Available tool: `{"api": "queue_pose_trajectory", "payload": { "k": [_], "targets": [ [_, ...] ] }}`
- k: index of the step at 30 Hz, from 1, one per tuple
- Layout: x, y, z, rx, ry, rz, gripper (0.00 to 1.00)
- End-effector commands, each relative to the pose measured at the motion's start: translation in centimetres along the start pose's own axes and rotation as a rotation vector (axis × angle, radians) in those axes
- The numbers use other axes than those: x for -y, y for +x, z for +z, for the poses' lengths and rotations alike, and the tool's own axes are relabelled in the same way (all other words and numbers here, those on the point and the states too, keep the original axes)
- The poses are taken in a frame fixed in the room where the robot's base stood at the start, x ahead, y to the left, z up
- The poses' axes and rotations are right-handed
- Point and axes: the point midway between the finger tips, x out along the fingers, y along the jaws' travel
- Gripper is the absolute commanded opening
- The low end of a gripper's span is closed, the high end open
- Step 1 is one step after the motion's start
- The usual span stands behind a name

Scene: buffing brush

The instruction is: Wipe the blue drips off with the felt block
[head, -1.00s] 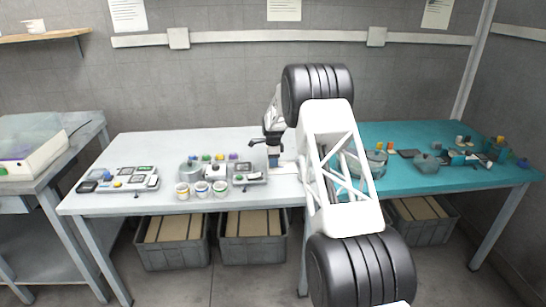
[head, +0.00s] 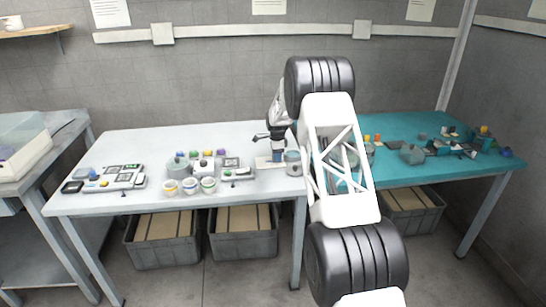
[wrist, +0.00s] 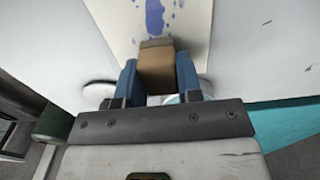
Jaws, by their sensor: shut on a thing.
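My gripper (wrist: 157,78) is shut on the felt block (wrist: 157,70), a tan block with a grey strip along its far edge, held between two blue fingers. Ahead of it in the wrist view is a cream panel (wrist: 195,25) with blue drips (wrist: 154,18): one large blot and several small spots. The block's far edge overlaps the panel just below the blot; I cannot tell whether it touches. In the head view my gripper (head: 276,144) is over the panel (head: 264,163) near the right end of the white table; the drips are too small to see there.
A grey pot (head: 293,164) stands just right of the panel. The teal table (head: 440,185) on the right holds more clutter. The white table's back is clear.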

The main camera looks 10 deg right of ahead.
Motion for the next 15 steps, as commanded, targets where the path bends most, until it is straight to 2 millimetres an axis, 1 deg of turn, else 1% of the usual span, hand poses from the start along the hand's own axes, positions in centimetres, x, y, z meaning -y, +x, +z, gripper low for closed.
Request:
{"api": "queue_pose_trajectory", "payload": {
  "k": [3,4,6,7,15],
  "targets": [
    [0.0,0.4,0.0,0.0,0.0,0.001,0.05],
    [0.0,0.0,0.2,0.0,-0.001,-0.001,0.05],
    [0.0,0.3,0.6,0.0,0.0,0.001,0.05],
    [0.0,0.0,0.7,0.0,0.0,-0.001,0.05],
    [0.0,0.2,2.2,0.0,0.0,-0.001,0.05]
  ]
}}
